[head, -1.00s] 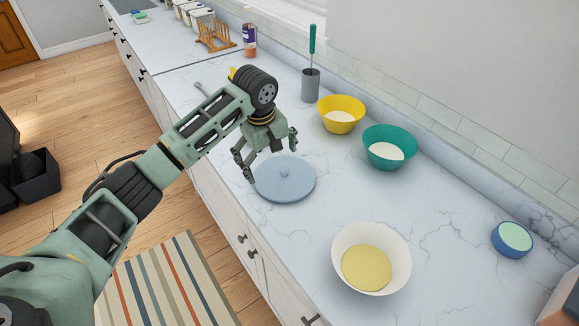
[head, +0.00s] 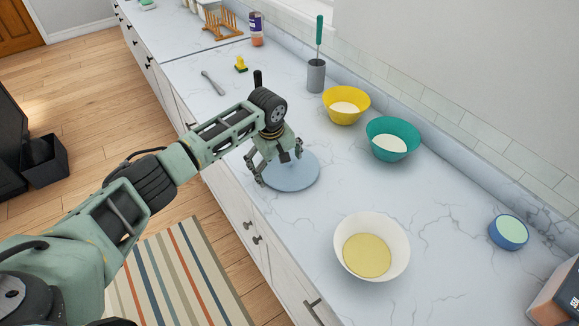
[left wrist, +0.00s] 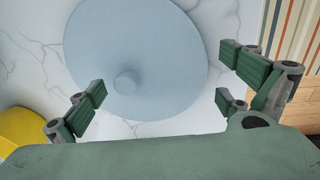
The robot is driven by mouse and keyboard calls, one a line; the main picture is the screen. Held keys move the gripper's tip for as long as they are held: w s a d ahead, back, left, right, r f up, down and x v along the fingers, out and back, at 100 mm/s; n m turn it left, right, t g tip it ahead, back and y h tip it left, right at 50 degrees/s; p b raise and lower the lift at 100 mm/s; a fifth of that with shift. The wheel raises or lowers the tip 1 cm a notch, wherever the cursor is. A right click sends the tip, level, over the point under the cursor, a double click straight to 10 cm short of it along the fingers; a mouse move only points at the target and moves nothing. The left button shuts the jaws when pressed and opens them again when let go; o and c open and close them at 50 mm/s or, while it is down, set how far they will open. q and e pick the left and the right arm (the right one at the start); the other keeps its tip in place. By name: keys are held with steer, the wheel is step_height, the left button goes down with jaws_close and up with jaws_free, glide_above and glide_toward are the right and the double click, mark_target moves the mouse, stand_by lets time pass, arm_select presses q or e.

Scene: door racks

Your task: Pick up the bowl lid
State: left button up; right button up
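The bowl lid (head: 292,176) is a flat, round, light blue disc lying on the marble counter. In the left wrist view the lid (left wrist: 150,45) fills the upper middle, with its round knob (left wrist: 127,82) facing the camera. My left gripper (head: 279,172) is over the lid in the head view and hides part of it, including the knob. In the left wrist view its fingers (left wrist: 160,103) are wide apart on either side of the knob, with nothing between them touching it. My right gripper is not in view.
A white bowl (head: 398,228) stands in front right of the lid. A teal bowl (head: 393,126) and a yellow bowl (head: 346,118) stand behind. A grey utensil holder (head: 316,77) is near the wall.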

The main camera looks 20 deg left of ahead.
arm_select(q)
steer(key=c, duration=0.9)
steer(key=shift+c, duration=0.3)
steer(key=shift+r, duration=0.15)
